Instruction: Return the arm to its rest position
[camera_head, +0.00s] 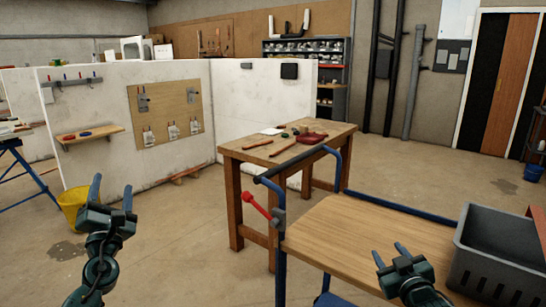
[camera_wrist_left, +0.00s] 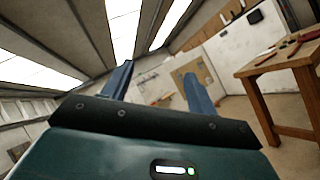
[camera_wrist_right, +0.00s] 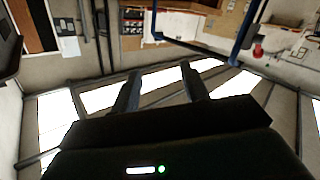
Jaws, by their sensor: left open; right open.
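My left gripper (camera_head: 111,192) is open and empty at the lower left of the head view, raised in front of the white partition and the yellow bucket. Its two spread fingers also show in the left wrist view (camera_wrist_left: 157,84), with nothing between them. My right gripper (camera_head: 389,254) is open and empty at the lower right of the head view, over the trolley's wooden top and to the left of the grey crate. Its spread fingers show in the right wrist view (camera_wrist_right: 160,88) with nothing between them.
A blue-framed trolley (camera_head: 345,226) with a red lever (camera_head: 257,204) stands in front, bearing a grey crate (camera_head: 500,262). Behind it is a wooden workbench (camera_head: 240,152) with tools. A yellow bucket (camera_head: 72,208) stands by the partition (camera_head: 105,165). The floor between bucket and bench is clear.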

